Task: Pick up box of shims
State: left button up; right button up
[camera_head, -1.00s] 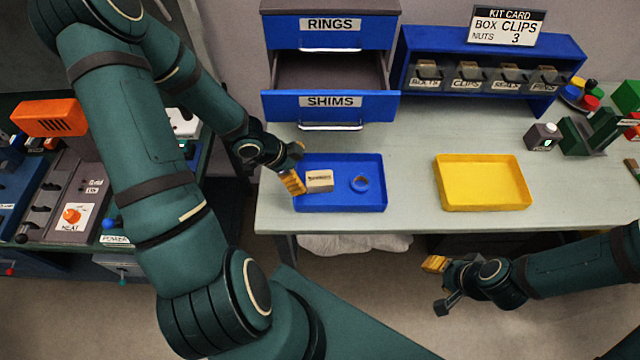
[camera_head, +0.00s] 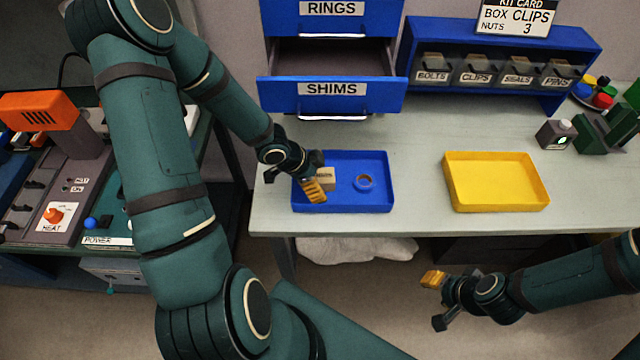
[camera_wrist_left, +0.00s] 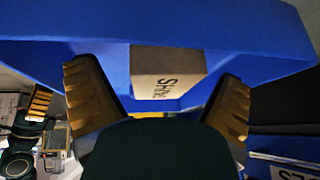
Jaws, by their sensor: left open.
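The box of shims (camera_head: 327,175) is a small tan carton with dark lettering. It sits in the left part of the blue tray (camera_head: 378,203), partly hidden behind my left gripper (camera_head: 316,187) in the head view. In the left wrist view, the box (camera_wrist_left: 167,68) lies ahead between the two yellow-padded fingers of my left gripper (camera_wrist_left: 160,98), with gaps on both sides. The left gripper is open and holds nothing. My right gripper (camera_head: 436,300) is in front of the table, low at the right, with its fingers apart and empty.
A yellow tray (camera_head: 497,205) stands to the right. Behind, the shims drawer (camera_head: 331,92) is pulled out and a blue bin rack (camera_head: 500,45) stands. The table between the trays is clear.

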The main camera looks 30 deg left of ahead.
pick_arm(q)
jog(key=shift+f, duration=0.1)
jog(key=shift+c, duration=0.2)
jog(key=c, duration=1.3)
jog(key=shift+c, duration=0.2)
